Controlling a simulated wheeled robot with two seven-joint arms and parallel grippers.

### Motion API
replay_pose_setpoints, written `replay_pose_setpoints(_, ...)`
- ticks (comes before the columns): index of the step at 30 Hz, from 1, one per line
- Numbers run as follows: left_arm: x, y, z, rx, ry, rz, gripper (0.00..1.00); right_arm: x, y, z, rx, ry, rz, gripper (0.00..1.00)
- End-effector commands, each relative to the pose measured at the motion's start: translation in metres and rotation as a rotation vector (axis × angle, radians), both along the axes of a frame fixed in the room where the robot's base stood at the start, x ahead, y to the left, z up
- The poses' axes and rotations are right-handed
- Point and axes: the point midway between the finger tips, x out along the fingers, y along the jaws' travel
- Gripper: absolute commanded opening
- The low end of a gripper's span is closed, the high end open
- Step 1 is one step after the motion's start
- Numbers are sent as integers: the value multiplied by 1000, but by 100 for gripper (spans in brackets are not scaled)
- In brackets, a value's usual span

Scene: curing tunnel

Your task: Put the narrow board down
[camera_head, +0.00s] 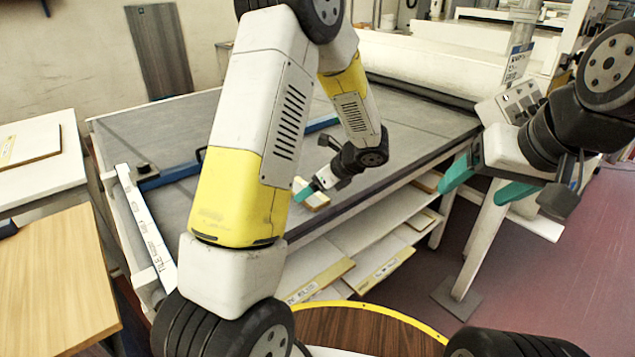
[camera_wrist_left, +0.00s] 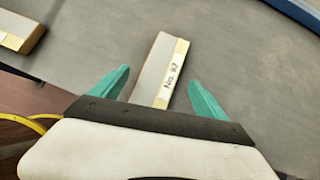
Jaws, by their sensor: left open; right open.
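The narrow board (camera_wrist_left: 160,70) lies on the grey table top (camera_wrist_left: 110,30) in the left wrist view, pale with a yellowish labelled edge. It sits between the two teal fingers of my left gripper (camera_wrist_left: 155,90), which is open, with a visible gap on each side. In the head view my left gripper (camera_head: 304,190) is low over the table (camera_head: 400,130), partly hidden by my own arm. A short piece of board (camera_head: 316,200) shows beside it; I cannot tell which board this is. My right gripper (camera_head: 487,185) is open and empty, off the table's right side.
Another pale board (camera_wrist_left: 18,32) lies at the left of the left wrist view. A blue frame bar (camera_head: 170,177) crosses the table. Labelled boards (camera_head: 384,263) lie on the shelf below. A wooden-topped table (camera_head: 55,280) stands at left. The table's far right surface is clear.

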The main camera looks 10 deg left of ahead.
Motion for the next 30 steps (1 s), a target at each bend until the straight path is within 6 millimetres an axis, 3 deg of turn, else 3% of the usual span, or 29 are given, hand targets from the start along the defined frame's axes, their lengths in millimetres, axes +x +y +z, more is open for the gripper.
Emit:
replay_pose_setpoints(5, 6, 13, -16, 0, 1, 1, 85, 0, 0, 0, 0, 0, 0, 75)
replay_pose_setpoints(13, 7, 14, -18, -1, -1, 2, 83, 0, 0, 0, 0, 0, 0, 75)
replay_pose_setpoints(24, 7, 14, -17, -1, -1, 2, 13, 0, 0, 0, 0, 0, 0, 75)
replay_pose_setpoints(30, 7, 14, -17, -1, -1, 2, 13, 0, 0, 0, 0, 0, 0, 75)
